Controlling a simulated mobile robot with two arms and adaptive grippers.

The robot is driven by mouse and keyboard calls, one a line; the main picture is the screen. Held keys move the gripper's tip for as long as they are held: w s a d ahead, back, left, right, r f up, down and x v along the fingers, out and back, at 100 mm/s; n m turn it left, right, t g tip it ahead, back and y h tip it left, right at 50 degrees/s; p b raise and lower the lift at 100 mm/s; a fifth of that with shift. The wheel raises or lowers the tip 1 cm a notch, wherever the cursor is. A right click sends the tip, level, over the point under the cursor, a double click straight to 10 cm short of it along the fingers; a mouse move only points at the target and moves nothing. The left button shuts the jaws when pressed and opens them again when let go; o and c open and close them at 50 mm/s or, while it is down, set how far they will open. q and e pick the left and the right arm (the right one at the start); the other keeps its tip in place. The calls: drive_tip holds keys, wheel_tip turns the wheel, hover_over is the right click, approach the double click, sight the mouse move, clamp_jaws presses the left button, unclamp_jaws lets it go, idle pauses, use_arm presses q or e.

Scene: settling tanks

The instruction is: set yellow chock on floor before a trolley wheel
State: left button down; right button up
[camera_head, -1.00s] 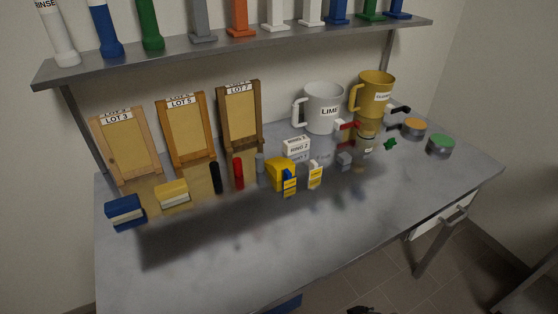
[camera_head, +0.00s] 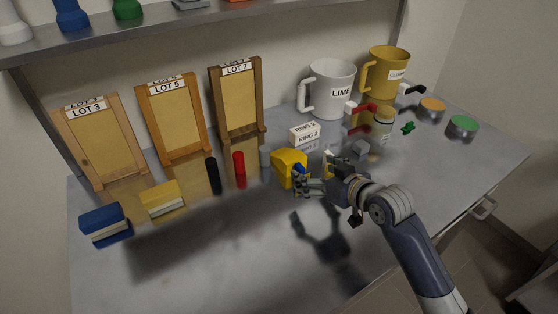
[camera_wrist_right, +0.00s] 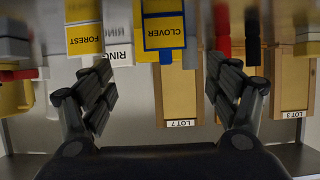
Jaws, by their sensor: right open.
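A yellow block-like object (camera_head: 289,168) stands on the grey bench among small items; I cannot tell whether it is the chock. My right gripper (camera_head: 316,178) is open and empty, just right of this object and above the bench, reaching in from the lower right. The right wrist view, which looks upside down, shows the open fingers (camera_wrist_right: 165,95) apart, with a yellow-and-blue CLOVER item (camera_wrist_right: 163,28) and a yellow FOREST item (camera_wrist_right: 85,38) beyond them. No trolley or wheel shows. My left gripper is out of view.
LOT boards (camera_head: 181,118) lean at the back left under a shelf (camera_head: 200,22). Mugs (camera_head: 330,88), jars and tins stand at the back right. Blue (camera_head: 104,224) and yellow (camera_head: 162,200) blocks lie left. The bench front (camera_head: 200,270) is clear. Tiled floor (camera_head: 490,250) shows lower right.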

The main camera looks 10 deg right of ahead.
sight(295, 158)
drive_tip(key=w, duration=0.3)
drive_tip(key=shift+a, duration=0.25)
drive_tip(key=w, duration=0.1)
drive_tip(key=w+a+f, duration=0.1)
drive_tip(key=shift+w+a+t, duration=0.15)
drive_tip(key=shift+w+t, duration=0.15)
drive_tip(key=shift+w, duration=0.05)
drive_tip(key=shift+w+a+f, duration=0.1)
drive_tip(key=shift+w+f, duration=0.15)
drive_tip(key=shift+w+a+f+p, duration=0.2)
drive_tip(key=shift+w+a+p, duration=0.05)
drive_tip(key=shift+w+p, duration=0.2)
drive_tip(key=x, duration=0.3)
drive_tip(key=shift+a, duration=0.1)
drive_tip(key=shift+w+a+f, duration=0.2)
drive_tip(key=shift+w+f, duration=0.1)
drive_tip(key=shift+w, duration=0.1)
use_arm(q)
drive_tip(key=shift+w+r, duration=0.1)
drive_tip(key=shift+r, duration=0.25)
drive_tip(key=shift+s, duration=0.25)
use_arm(e)
drive_tip(key=c, duration=1.4)
